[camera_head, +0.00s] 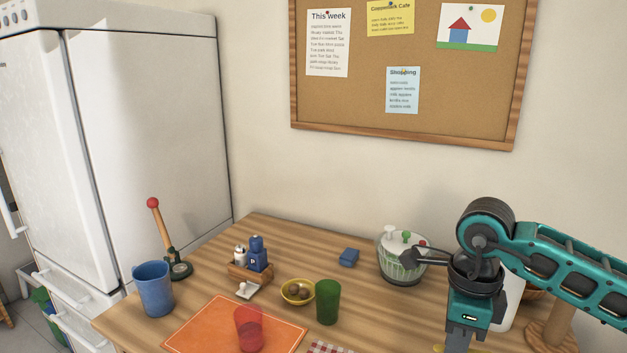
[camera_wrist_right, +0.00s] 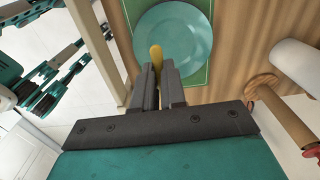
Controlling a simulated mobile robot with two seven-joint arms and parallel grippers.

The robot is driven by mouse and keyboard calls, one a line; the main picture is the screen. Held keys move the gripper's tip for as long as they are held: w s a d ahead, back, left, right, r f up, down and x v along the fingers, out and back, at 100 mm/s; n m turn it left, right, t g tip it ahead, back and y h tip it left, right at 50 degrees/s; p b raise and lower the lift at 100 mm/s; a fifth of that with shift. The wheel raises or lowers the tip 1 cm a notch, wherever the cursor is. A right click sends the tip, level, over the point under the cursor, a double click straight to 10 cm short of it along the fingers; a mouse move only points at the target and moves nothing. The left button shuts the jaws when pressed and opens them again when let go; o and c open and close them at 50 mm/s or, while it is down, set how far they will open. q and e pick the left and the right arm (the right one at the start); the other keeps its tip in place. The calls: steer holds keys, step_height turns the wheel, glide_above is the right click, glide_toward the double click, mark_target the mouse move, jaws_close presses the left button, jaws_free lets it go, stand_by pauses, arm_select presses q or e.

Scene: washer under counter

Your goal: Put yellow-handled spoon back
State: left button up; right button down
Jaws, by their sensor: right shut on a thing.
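My right gripper (camera_wrist_right: 158,82) is shut on a yellow handle, that of the yellow-handled spoon (camera_wrist_right: 156,57), in the right wrist view. Only a short yellow length shows beyond the fingers; the spoon's bowl is hidden. Below it in that view lies a teal plate (camera_wrist_right: 185,45) on a green mat (camera_wrist_right: 204,78). In the head view the right gripper (camera_head: 457,346) points down at the bottom edge, fingertips cut off. A dark utensil head (camera_head: 428,255) shows beside my wrist; what it stands in is mostly hidden. My left gripper is not clearly in view.
A clear bowl (camera_head: 403,272) with white and green knobs stands left of my right arm. A green cup (camera_head: 327,301), yellow bowl (camera_head: 297,292), blue cup (camera_head: 153,288), red cup (camera_head: 249,328) and orange mat (camera_head: 190,336) occupy the left. A paper-roll stand (camera_head: 550,335) is at right.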

steer(key=s+n, duration=0.1)
steer(key=n, duration=0.6)
steer(key=s+a+n, duration=0.1)
steer(key=n, duration=0.7)
steer(key=s+f+n, duration=0.1)
steer(key=n, duration=0.7)
steer(key=shift+a, duration=0.4)
steer(key=shift+w, duration=0.1)
